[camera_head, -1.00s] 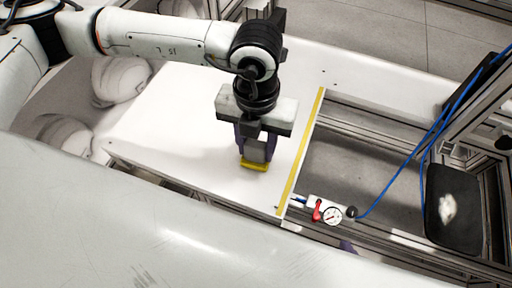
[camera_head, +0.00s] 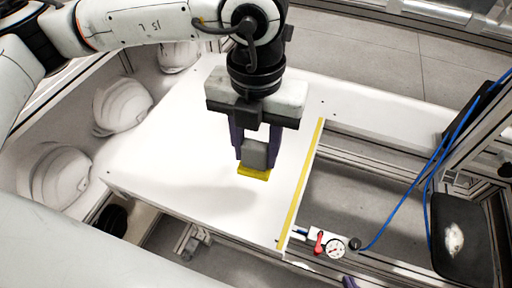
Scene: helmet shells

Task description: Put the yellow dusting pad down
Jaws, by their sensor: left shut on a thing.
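The yellow dusting pad (camera_head: 254,173) shows as a yellow base under a grey block-shaped grip (camera_head: 256,154). My left gripper (camera_head: 255,150) points down with its dark fingers on either side of the grey grip and is shut on it. The pad is over the white table top (camera_head: 170,175), left of the yellow edge strip. I cannot tell whether the pad's underside touches the table or hangs just above it. My right gripper is not in view.
White helmet shells (camera_head: 122,104) stand at the left, one lower down (camera_head: 58,176). A yellow strip (camera_head: 302,185) marks the table's right edge. Beyond it are a pressure gauge (camera_head: 334,247), a blue hose (camera_head: 420,182) and a black tray (camera_head: 462,235). The table around the pad is clear.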

